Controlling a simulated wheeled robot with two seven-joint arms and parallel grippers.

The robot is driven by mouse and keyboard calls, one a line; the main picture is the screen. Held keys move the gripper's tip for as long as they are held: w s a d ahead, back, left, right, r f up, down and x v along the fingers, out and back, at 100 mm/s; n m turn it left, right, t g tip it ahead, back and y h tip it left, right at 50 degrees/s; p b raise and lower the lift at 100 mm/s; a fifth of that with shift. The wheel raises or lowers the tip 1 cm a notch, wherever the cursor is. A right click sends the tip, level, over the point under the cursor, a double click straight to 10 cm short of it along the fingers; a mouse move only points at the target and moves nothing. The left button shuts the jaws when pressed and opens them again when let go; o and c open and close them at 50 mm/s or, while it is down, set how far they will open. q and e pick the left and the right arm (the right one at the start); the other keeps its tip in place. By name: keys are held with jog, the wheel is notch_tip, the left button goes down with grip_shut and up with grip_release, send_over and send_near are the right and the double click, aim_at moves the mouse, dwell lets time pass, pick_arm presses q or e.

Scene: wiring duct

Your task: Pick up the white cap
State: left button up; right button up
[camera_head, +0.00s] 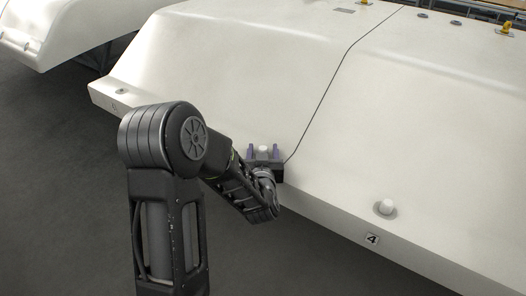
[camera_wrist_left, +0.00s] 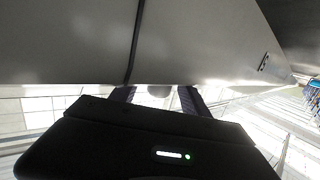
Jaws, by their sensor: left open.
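My left gripper (camera_head: 264,148) reaches the lower ledge of the large white body, with its two purplish fingers apart. A small white cap (camera_head: 264,151) shows between the fingers, one finger on each side of it. In the left wrist view the cap (camera_wrist_left: 160,91) shows partly between the fingers (camera_wrist_left: 158,95), its lower part hidden by the gripper's body. I cannot tell whether either finger touches it. Another white cap (camera_head: 386,207) stands on the ledge to the right, above a label "4". My right gripper is in neither view.
The large white body (camera_head: 230,60) fills most of the head view, its sloped wall rising behind the gripper. Yellow fittings (camera_head: 506,28) stand on top. Dark floor (camera_head: 60,200) lies open at left.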

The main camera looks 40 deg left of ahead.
pick_arm(q)
jog(key=shift+c, duration=0.2)
grip_shut()
dwell(0.4)
